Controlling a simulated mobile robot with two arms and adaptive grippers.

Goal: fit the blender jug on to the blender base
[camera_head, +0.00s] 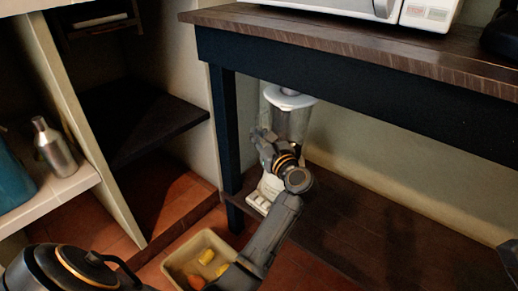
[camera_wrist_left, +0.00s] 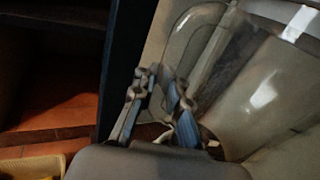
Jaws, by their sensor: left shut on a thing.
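The blender jug (camera_head: 293,120) is clear with a white lid and stands roughly upright under the dark table. My left gripper (camera_head: 264,143) is shut on the jug's handle at its left side. In the left wrist view the fingers (camera_wrist_left: 160,98) close on the clear handle loop (camera_wrist_left: 182,32), with the jug's wall (camera_wrist_left: 245,90) beside them. The white blender base (camera_head: 262,196) is on the lower shelf, below the jug. My wrist hides the jug's bottom, so I cannot tell whether it touches the base. A dark part at the right edge may be my right gripper (camera_head: 509,258).
The table (camera_head: 350,62) with a white microwave (camera_head: 415,12) is above the jug. Its dark leg (camera_head: 224,150) stands close on the left. A beige bin (camera_head: 178,266) with yellow and orange items is on the floor. The lower shelf (camera_head: 350,215) is clear to the right.

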